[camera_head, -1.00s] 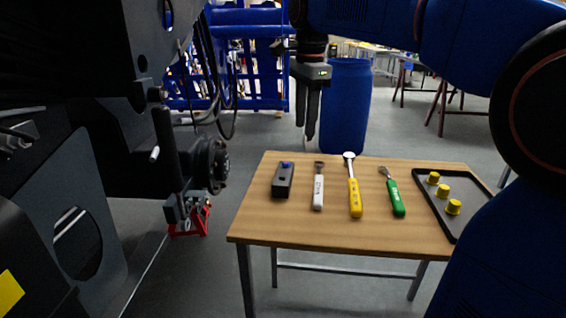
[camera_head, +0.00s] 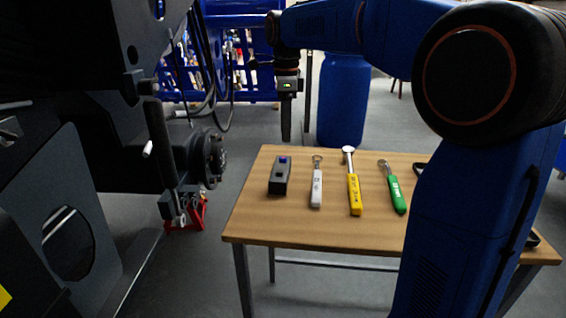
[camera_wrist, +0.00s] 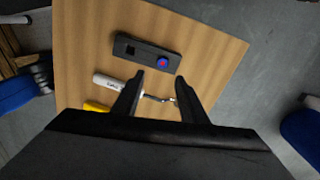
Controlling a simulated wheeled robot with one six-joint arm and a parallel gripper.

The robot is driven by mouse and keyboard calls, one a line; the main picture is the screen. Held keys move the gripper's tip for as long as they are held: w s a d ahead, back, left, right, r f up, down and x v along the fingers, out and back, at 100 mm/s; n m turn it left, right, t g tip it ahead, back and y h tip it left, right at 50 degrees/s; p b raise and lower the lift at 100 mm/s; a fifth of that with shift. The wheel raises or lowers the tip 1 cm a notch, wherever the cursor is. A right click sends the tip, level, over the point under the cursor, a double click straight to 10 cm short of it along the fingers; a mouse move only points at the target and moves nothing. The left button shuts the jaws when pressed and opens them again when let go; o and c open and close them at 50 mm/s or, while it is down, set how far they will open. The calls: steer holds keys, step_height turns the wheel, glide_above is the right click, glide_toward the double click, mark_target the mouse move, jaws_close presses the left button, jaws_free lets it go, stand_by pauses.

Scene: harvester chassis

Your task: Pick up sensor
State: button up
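The sensor looks to be the small dark grey box (camera_head: 280,176) with a blue button at the left end of the wooden table. In the wrist view the same dark box (camera_wrist: 147,51) lies flat, with a blue and red button and a small dark square window. My gripper (camera_head: 286,138) hangs pointing down above the table's back edge, near the box in the picture and apart from it. In the wrist view its two fingers (camera_wrist: 157,82) are spread with nothing gripped. The box lies just beyond the fingertips there.
A white-handled tool (camera_head: 316,184), a yellow-handled tool (camera_head: 353,190) and a green-handled tool (camera_head: 395,190) lie right of the box. My arm hides most of the black tray (camera_head: 532,238). A blue barrel (camera_head: 343,105) stands behind the table (camera_head: 262,225). Dark machinery (camera_head: 205,157) stands at left.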

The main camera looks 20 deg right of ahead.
mark_target(283, 158)
step_height(283, 158, down, 3)
steer(key=f, duration=0.4)
steer(key=shift+w+a, duration=0.3)
steer(key=shift+f, duration=0.7)
steer(key=shift+c, duration=0.4)
jaws_close()
stand_by(0.4)
